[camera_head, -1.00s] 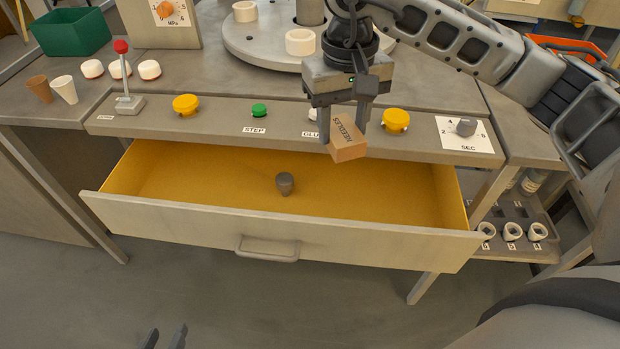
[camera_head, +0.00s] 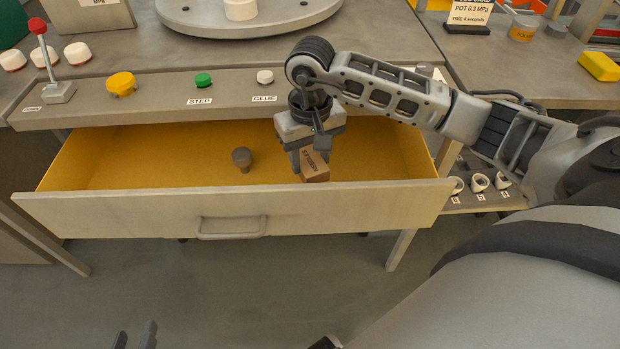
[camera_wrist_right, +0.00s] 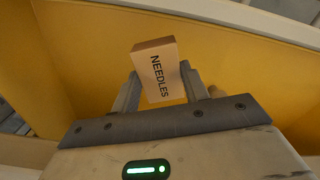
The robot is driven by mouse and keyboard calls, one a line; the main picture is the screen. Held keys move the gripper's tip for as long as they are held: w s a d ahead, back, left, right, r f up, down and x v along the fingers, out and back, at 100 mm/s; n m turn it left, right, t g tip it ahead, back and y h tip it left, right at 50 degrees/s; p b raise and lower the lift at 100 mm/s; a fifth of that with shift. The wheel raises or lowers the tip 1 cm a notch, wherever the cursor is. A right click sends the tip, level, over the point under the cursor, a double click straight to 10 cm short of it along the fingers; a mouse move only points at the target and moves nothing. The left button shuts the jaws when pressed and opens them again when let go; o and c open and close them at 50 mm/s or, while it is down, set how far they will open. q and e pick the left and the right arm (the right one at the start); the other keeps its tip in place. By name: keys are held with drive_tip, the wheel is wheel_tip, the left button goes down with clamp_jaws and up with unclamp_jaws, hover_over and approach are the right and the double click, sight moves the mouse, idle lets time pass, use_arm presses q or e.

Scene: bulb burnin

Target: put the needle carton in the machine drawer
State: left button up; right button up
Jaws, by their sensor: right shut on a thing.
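The needle carton (camera_head: 314,166) is a small tan box lettered NEEDLES. My right gripper (camera_head: 310,165) is shut on it, and in the right wrist view the carton (camera_wrist_right: 158,70) sits between the two fingers, tilted a little. The machine drawer (camera_head: 130,215) is pulled open, with a yellow inside and a grey front with a handle. The carton is over the drawer's right half, near its front wall; I cannot tell whether it touches the floor. My left gripper (camera_head: 135,337) shows only its fingertips at the bottom edge, apart and empty, well in front of the drawer.
A small grey knob-like object (camera_head: 242,159) is in the drawer, left of the carton. Above the drawer, a panel carries a red-topped lever (camera_head: 38,26), a yellow button (camera_head: 121,83), a green button (camera_head: 203,79) and a white button (camera_head: 265,76). The drawer's left part is clear.

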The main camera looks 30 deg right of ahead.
use_arm(q)
drive_tip(key=shift+s+f, duration=0.1)
drive_tip(key=shift+f, duration=0.05)
use_arm(e)
drive_tip(key=shift+f, duration=3.45)
drive_tip(key=shift+f+b, duration=0.45)
drive_tip(key=shift+b, duration=0.25)
use_arm(q)
drive_tip(key=shift+f, duration=0.45)
use_arm(e)
drive_tip(key=shift+f, duration=0.15)
use_arm(q)
drive_tip(key=shift+r, duration=0.1)
drive_tip(key=shift+s+r, duration=0.1)
use_arm(e)
drive_tip(key=o, duration=1)
drive_tip(key=shift+c, duration=0.2)
